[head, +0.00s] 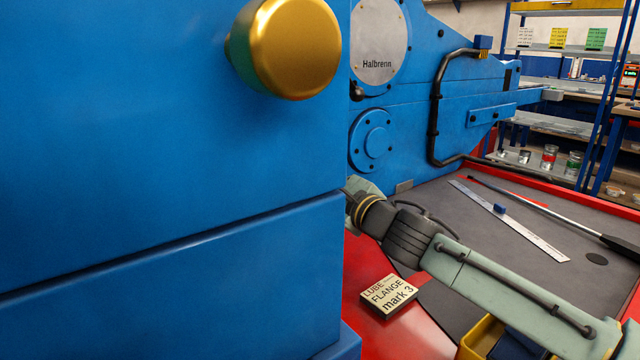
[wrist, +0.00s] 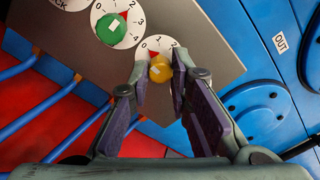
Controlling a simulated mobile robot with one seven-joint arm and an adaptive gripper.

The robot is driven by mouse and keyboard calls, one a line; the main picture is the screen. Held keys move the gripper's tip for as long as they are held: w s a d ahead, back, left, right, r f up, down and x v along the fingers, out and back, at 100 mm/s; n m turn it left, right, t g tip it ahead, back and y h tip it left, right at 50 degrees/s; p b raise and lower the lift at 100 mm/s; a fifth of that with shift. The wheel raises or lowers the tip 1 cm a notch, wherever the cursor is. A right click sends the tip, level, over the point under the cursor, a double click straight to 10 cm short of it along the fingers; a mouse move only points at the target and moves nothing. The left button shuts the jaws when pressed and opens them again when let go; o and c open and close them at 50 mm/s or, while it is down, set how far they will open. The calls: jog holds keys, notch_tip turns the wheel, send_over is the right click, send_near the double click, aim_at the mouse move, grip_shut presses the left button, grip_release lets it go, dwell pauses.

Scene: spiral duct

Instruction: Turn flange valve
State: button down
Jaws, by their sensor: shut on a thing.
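A yellow knob (wrist: 160,69) sits on a white round dial (wrist: 158,43) in the wrist view. The dial's numbers 0, 1 and 2 show along its upper edge, and a small red pointer lies above the knob, near the 1. My gripper (wrist: 159,70) is shut on the yellow knob, one finger on each side. The fingers cover the dial's sides. In the head view my gripper is hidden behind the blue cabinet. A note card (head: 390,296) there reads "LUBE", "FLANGE" and "mark 3"; the rest of its text is too small to read.
A green knob (wrist: 111,28) on its own dial is up-left of the yellow one, on the same grey panel (wrist: 200,30). Blue pipes (wrist: 85,122) run at left. In the head view a blue cabinet (head: 170,160) with a brass knob (head: 290,50) blocks the left side.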

jog(key=shift+r+m+p, duration=0.1)
jog(key=shift+m+p, duration=0.2)
jog(key=shift+p, duration=0.05)
jog(key=m+p, duration=0.6)
jog(key=m, duration=0.6)
jog(key=m+g+y+p, duration=0.1)
jog(key=m+p, duration=0.5)
jog(key=m, duration=0.6)
jog(key=shift+m, duration=0.4)
dwell(0.4)
jog(key=c, duration=1.5)
grip_release()
jog(key=shift+o, duration=0.2)
jog(key=shift+s, duration=0.1)
